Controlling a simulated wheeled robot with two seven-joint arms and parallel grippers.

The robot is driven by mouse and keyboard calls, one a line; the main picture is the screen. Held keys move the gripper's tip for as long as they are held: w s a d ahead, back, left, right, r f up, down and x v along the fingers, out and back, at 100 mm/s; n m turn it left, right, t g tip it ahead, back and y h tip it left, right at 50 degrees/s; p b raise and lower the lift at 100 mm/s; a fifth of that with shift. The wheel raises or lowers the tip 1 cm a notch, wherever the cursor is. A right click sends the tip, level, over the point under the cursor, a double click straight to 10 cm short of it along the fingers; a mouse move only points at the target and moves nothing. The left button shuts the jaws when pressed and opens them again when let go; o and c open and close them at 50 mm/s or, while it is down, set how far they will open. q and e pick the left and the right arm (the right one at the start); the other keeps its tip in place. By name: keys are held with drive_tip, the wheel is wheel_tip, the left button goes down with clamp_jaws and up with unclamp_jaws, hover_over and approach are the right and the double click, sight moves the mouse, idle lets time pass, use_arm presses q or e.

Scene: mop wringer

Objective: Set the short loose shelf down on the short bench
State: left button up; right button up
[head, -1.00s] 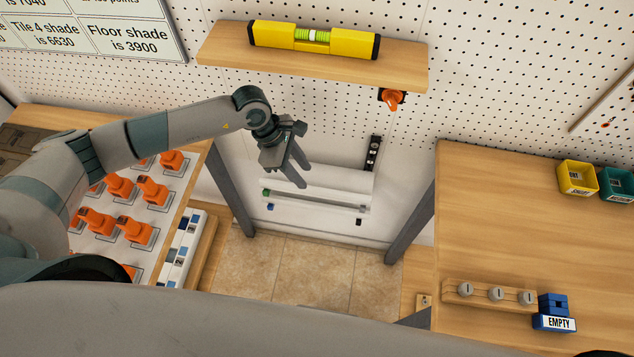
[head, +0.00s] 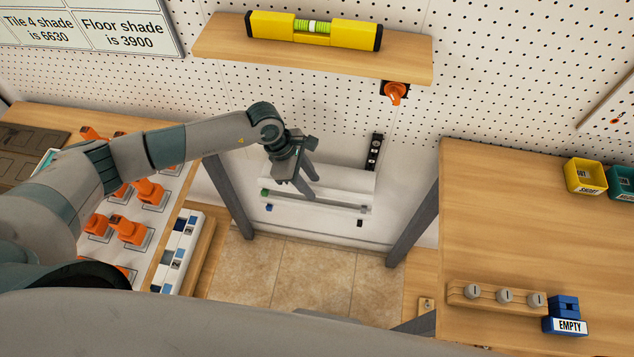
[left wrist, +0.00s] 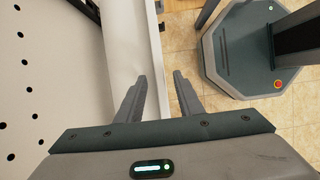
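My left gripper (head: 309,188) is open and empty, pointing down in front of the pegboard between two benches. A white ledge (head: 340,184) lies low on the wall behind and below its fingers. In the left wrist view a long white surface (left wrist: 124,38) runs beyond the open fingers (left wrist: 158,90); contact cannot be told. A wooden shelf (head: 220,46) is up on the pegboard, with a yellow level on it. I cannot tell which of these is the short loose shelf, or which bench is the short one. My right gripper is not in view.
The left bench (head: 40,113) holds several orange parts. The right bench (head: 500,215) has a clear middle, with yellow (head: 584,177) and green bins, a knob rail (head: 490,300) and a blue "EMPTY" block (head: 565,325). An orange knob (head: 395,93) sits under the wooden shelf. Tiled floor lies between the benches.

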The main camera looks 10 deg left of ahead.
use_arm(q)
drive_tip(key=shift+d+f, duration=0.3)
drive_tip(key=shift+f, duration=0.3)
clamp_jaws()
drive_tip(key=shift+r, duration=0.15)
